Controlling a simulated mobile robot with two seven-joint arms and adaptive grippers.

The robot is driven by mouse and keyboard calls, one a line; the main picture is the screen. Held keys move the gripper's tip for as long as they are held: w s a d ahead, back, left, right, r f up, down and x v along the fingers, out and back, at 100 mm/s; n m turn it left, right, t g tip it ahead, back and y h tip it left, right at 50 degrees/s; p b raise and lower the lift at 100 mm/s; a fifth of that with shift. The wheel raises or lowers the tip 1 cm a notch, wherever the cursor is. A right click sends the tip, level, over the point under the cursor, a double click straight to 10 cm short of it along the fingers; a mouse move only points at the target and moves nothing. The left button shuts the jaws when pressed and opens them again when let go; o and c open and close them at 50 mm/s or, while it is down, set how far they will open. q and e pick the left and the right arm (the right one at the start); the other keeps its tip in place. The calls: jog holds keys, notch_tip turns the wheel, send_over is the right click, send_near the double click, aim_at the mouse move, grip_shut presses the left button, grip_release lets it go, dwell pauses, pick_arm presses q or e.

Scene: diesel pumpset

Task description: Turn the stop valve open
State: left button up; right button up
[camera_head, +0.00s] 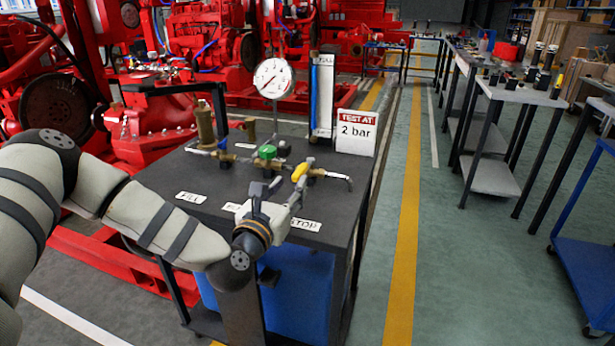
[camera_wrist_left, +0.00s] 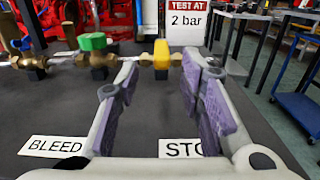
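The stop valve has a yellow handle (camera_head: 299,171) on the brass pipe line, behind the STOP label (camera_head: 305,224). In the left wrist view the yellow handle (camera_wrist_left: 161,54) stands upright between the fingertips as seen from the wrist. My left gripper (camera_head: 284,190) is just in front of the valve, above the black bench top. Its fingers (camera_wrist_left: 160,72) are spread apart with nothing gripped, and purple pads line them. I cannot tell whether the tips reach past the handle. The right gripper is not in view.
A green-handled valve (camera_head: 267,152) sits left on the same line, with a brass cylinder (camera_head: 205,125) farther left. A pressure gauge (camera_head: 272,78), a blue sight tube (camera_head: 322,95) and a "TEST AT 2 bar" sign (camera_head: 357,132) stand behind. The aisle on the right is clear.

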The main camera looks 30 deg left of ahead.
aim_at(300, 174)
pick_arm(q)
jog(key=x, duration=0.6)
jog(key=shift+w+f, duration=0.1)
jog(key=shift+w, duration=0.2)
jog(key=shift+d, duration=0.1)
grip_shut()
